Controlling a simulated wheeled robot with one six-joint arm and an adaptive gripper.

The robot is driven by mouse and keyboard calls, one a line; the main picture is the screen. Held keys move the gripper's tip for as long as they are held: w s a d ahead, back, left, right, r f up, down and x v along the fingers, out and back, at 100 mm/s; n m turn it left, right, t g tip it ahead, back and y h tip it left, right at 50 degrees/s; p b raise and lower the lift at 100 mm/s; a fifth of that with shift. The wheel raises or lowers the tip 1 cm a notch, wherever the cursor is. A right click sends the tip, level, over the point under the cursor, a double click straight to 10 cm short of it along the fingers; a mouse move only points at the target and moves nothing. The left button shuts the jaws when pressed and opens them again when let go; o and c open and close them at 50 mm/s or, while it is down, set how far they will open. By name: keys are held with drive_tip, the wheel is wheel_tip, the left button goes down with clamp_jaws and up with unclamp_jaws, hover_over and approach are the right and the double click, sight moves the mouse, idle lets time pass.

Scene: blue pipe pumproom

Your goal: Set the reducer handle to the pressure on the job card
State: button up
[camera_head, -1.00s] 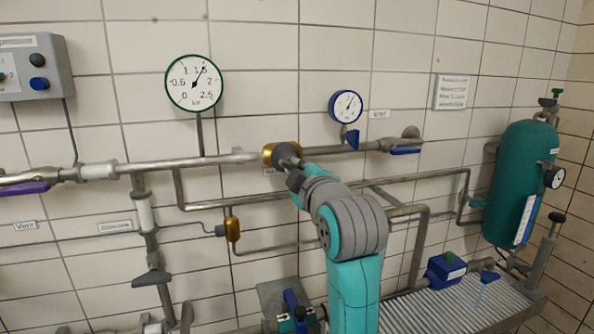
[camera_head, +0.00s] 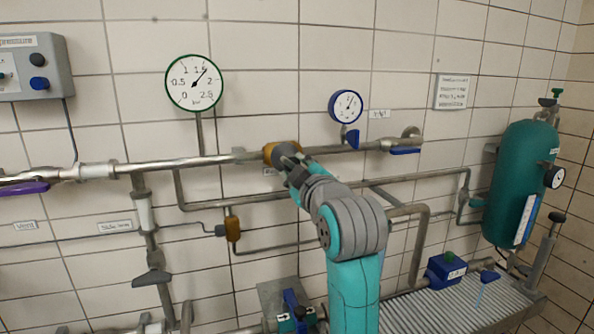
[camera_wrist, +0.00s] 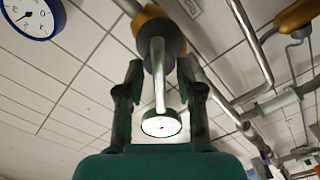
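The reducer is a brass body (camera_head: 270,153) with a dark front, set in the upper pipe. My gripper (camera_head: 291,163) is in front of it and partly hides it. In the wrist view a pale handle rod (camera_wrist: 158,75) runs from the brass body (camera_wrist: 157,28) between my two fingers (camera_wrist: 162,92), with a gap on each side. A white disc with a green rim (camera_wrist: 161,123) shows at the rod's end. The green-rimmed gauge (camera_head: 194,83) has its needle up and right, between about 1.5 and 2. A wall card (camera_head: 451,92) has unreadable text.
A small blue gauge (camera_head: 346,106) hangs right of the reducer, above a blue lever (camera_head: 404,151). A control box (camera_head: 35,66) is at upper left. A teal tank (camera_head: 520,185) stands at right. Grey pipes (camera_head: 330,194) cross behind my arm.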

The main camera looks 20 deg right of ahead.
drive_tip(key=s, duration=1.2)
